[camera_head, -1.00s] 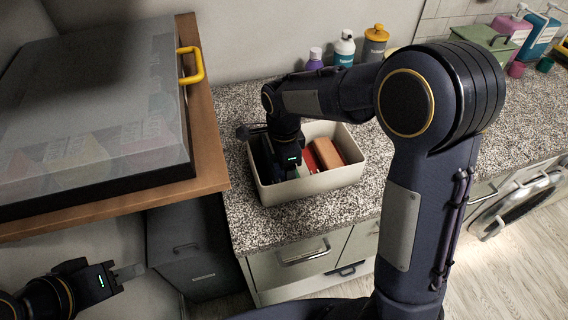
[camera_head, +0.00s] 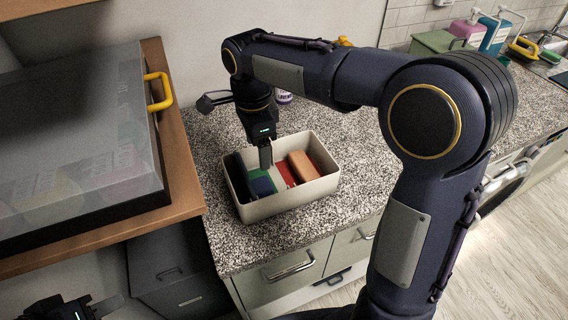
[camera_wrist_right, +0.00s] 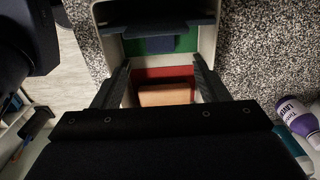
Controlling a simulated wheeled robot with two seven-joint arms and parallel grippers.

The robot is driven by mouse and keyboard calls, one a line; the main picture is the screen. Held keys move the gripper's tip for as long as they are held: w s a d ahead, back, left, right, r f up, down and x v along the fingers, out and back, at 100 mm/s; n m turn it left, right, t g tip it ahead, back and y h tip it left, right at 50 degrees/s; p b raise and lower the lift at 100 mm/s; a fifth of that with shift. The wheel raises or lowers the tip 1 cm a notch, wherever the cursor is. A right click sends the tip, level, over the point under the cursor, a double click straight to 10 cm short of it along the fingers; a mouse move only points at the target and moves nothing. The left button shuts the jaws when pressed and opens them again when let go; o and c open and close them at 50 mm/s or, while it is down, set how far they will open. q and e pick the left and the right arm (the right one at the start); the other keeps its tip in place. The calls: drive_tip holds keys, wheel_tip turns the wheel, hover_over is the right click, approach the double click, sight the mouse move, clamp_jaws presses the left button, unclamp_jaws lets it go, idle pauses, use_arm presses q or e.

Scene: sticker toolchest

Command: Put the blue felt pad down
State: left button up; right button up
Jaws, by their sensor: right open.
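The blue felt pad (camera_head: 263,187) lies in the cream bin (camera_head: 291,203), against a green piece. It also shows in the right wrist view (camera_wrist_right: 187,41), with the green piece (camera_wrist_right: 150,46) beside it. My right gripper (camera_head: 266,158) points down over the bin, above the pad area.
The bin also holds a dark navy slab (camera_head: 239,176), a red piece (camera_head: 286,172) and an orange-brown block (camera_head: 303,166). A purple-capped bottle (camera_wrist_right: 298,118) stands behind the bin. A case with a yellow handle (camera_head: 160,92) sits at left. Speckled counter (camera_head: 350,150) is clear to the right.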

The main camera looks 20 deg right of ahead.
drive_tip(key=s+d+n+t+y, duration=0.35)
drive_tip(key=s+d+n, duration=0.5)
drive_tip(key=s, duration=0.45)
drive_tip(key=s+a+f+n+t, duration=0.1)
drive_tip(key=s+f+n+t, duration=0.1)
drive_tip(key=s+n, duration=0.5)
drive_tip(key=shift+s+f, duration=0.75)
drive_tip(key=shift+s, duration=0.3)
